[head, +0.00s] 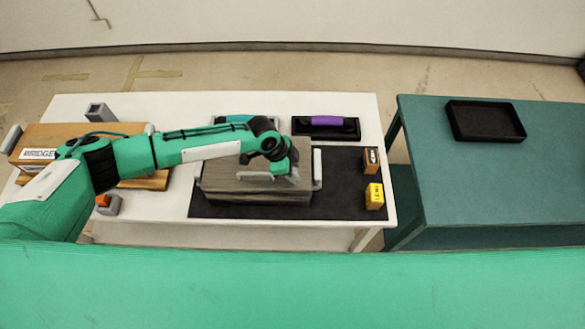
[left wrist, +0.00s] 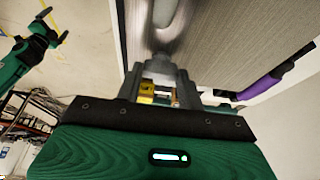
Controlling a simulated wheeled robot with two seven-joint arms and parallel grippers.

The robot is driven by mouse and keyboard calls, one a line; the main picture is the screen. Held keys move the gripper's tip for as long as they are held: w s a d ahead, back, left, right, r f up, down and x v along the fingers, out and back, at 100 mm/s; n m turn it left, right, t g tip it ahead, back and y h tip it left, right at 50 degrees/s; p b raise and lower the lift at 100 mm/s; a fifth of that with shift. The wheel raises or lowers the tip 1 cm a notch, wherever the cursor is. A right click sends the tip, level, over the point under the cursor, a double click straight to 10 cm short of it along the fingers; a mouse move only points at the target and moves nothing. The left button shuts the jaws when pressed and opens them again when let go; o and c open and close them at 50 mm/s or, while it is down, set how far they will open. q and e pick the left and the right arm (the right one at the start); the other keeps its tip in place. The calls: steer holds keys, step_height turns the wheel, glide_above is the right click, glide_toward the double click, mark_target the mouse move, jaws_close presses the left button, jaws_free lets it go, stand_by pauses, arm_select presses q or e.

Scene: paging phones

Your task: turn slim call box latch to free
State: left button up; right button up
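A grey wood-grained box (head: 255,190) sits on the dark mat at the middle of the white table, with pale upright bars at its ends. I take it for the call box, but no name on it can be read. My left gripper (head: 290,174) is over its top near the right end. In the left wrist view the grained face (left wrist: 245,40) fills the upper right, and a blurred metallic part (left wrist: 165,28) lies just beyond the gripper (left wrist: 160,68). Its fingertips and any latch between them cannot be made out. My right gripper (left wrist: 54,24) shows far left there, its tips apart and empty.
A tan box (head: 75,142) with a partly hidden label stands left. A purple-gripped handset (head: 326,121) lies behind the mat. A brown block (head: 370,160) and a yellow block (head: 374,196) stand at the mat's right. A black tray (head: 487,121) is on the green table.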

arm_select(q)
steer(key=shift+c, duration=0.7)
steer(key=shift+w+f+m+b, duration=0.15)
steer(key=shift+m+b, duration=0.25)
steer(key=shift+b, duration=0.3)
steer(key=m+g+b, duration=0.1)
steer(key=m+b, duration=0.3)
steer(key=b, duration=0.1)
steer(key=m+g+y+b, duration=0.1)
steer(key=m+g+b, duration=0.1)
steer(key=m+b, duration=0.2)
steer(key=shift+w+d+f+b, duration=0.1)
steer(key=shift+w+b, duration=0.05)
steer(key=shift+b, duration=0.65)
steer(key=m+b, duration=0.2)
steer(key=m+g+y+b, duration=0.1)
steer(key=m, duration=0.1)
steer(key=shift+d+m+y+b, duration=0.1)
steer(key=shift+m+y+b, duration=0.2)
steer(key=shift+b, duration=0.05)
steer(key=shift+d+r+m+y+b, duration=0.15)
steer(key=shift+m+y+b, duration=0.4)
steer(key=shift+m, duration=0.6)
steer(key=shift+a+r+m+y+b, duration=0.1)
steer(key=shift+m+y+b, duration=0.25)
steer(key=shift+m+b, duration=0.6)
steer(key=shift+m, duration=0.3)
steer(key=o, duration=1)
steer(key=shift+r, duration=0.1)
